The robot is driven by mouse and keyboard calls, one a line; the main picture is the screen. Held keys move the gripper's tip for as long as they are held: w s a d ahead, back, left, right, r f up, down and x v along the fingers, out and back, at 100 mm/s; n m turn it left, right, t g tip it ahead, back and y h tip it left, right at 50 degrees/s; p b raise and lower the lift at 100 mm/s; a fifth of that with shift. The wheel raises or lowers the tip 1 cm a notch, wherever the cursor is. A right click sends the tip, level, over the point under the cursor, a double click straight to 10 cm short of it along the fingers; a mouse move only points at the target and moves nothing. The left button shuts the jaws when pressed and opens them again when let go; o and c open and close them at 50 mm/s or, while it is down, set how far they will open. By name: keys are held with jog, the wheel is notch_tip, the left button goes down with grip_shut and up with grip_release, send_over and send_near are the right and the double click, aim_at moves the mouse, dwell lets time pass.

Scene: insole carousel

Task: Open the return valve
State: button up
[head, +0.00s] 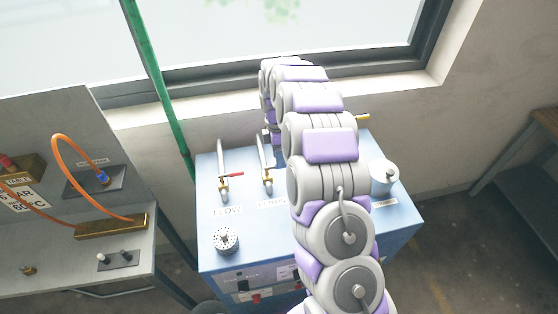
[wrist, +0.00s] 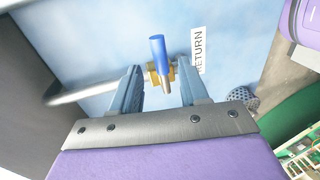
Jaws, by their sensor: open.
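The return valve (wrist: 158,48) shows in the wrist view as a blue lever on a brass body, beside a white label (wrist: 198,52) reading RETURN. My gripper (wrist: 160,72) is open, with one finger on each side of the valve. The lever lies between the fingers, and I cannot tell whether either finger touches it. In the head view, my arm comes over the blue cabinet (head: 207,245) and hides most of my gripper. The blue lever cannot be made out there.
Left of the return valve stands the FLOW valve (head: 232,175) with a red lever. A round perforated fitting (head: 226,240) and a white canister (head: 384,177) stand on the cabinet. A green pipe (head: 165,105) rises behind. A grey bench (head: 50,265) with orange hoses is at left.

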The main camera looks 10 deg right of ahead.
jog(key=shift+s+f, duration=0.25)
jog(key=shift+f, duration=0.8)
jog(key=shift+c, duration=0.3)
grip_shut()
